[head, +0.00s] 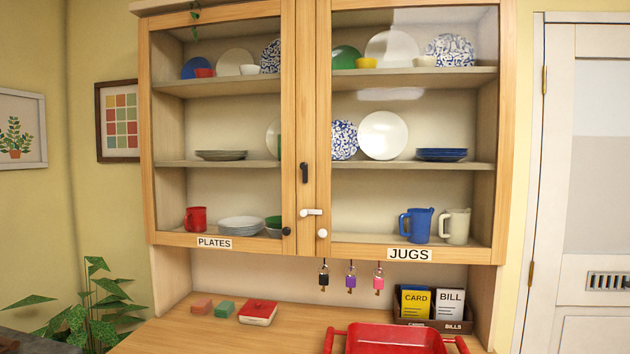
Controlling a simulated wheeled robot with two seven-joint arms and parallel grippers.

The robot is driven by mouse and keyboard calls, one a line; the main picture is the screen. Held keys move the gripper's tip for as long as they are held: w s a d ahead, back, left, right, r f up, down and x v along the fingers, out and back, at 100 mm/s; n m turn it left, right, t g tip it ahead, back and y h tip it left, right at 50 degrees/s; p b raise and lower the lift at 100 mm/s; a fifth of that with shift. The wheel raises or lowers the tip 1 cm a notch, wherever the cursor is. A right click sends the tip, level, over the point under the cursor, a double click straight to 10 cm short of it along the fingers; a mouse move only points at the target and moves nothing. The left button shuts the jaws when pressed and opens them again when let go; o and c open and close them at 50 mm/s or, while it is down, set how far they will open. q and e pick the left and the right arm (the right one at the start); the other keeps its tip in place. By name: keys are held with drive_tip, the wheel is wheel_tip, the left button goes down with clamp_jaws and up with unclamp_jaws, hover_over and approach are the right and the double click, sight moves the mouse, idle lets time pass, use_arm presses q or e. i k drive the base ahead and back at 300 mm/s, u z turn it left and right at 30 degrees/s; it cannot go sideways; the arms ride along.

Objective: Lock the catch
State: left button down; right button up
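A glass-fronted wooden cabinet fills the middle of the head view, with a left door (291,100) labelled PLATES and a right door (323,100) labelled JUGS. Both doors look closed. A white catch (311,212) lies roughly level at the meeting edges of the doors. A black catch (304,172) sits above it and points up and down. A black knob (286,231) is low on the left door and a white knob (322,233) low on the right door. Neither of my grippers is in view.
Several keys hang below the cabinet, including a purple-tagged one (351,276). Space before the doors is clear.

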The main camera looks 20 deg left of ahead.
sight(303, 167)
drive_tip(key=u, duration=1.8)
drive_tip(key=i, duration=0.8)
drive_tip(key=z, duration=2.55)
